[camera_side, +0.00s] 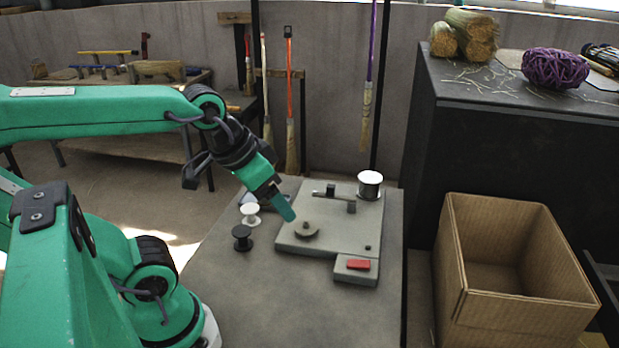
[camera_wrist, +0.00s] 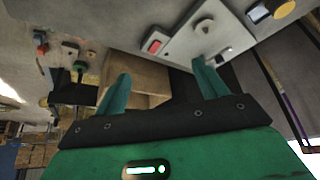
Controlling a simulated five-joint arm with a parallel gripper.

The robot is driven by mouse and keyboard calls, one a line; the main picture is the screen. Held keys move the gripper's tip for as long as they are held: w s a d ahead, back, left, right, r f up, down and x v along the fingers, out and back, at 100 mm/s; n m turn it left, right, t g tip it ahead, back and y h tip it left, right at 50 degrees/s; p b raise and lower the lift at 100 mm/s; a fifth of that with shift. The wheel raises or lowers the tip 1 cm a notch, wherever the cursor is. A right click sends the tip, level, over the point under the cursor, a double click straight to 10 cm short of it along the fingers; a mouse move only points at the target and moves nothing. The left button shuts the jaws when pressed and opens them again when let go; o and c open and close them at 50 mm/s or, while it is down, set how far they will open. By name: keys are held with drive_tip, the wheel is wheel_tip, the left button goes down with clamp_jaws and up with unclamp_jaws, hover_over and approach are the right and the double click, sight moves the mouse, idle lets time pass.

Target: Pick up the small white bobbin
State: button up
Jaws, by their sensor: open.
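The small white bobbin (camera_side: 250,214) stands upright on the grey table (camera_side: 330,315) in the side view, left of the winding plate (camera_side: 340,230). A black bobbin (camera_side: 242,238) stands close in front of it. My gripper (camera_side: 287,211) is tilted down, to the right of the white bobbin and apart from it, over the left part of the plate. In the wrist view my gripper (camera_wrist: 162,82) shows two green fingers spread wide with nothing between them. I cannot make out the white bobbin in the wrist view.
The plate carries a round hub (camera_side: 306,231), a red button (camera_side: 358,265) and, at its back corner, a larger white-topped spool (camera_side: 369,184). A cardboard box (camera_side: 455,250) stands right of the table, beside a dark cabinet (camera_side: 520,135). The table's front is clear.

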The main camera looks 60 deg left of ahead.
drive_tip(key=w+a+f+n+g+y, duration=0.1)
drive_tip(key=w+a+f+n+g, duration=0.1)
drive_tip(key=w+a, duration=0.35)
drive_tip(key=n+g+h, duration=0.1)
drive_tip(key=n+g, duration=0.3)
hover_over(250, 208)
drive_tip(key=f, duration=1.3)
drive_tip(key=shift+w+d+f, duration=0.1)
drive_tip(key=shift+d, duration=0.3)
drive_tip(key=shift+a+f+n, duration=0.25)
drive_tip(key=shift+n, duration=0.05)
drive_tip(key=shift+f, duration=0.1)
drive_tip(key=shift+a+f, duration=0.15)
drive_tip(key=shift+f, duration=3.6)
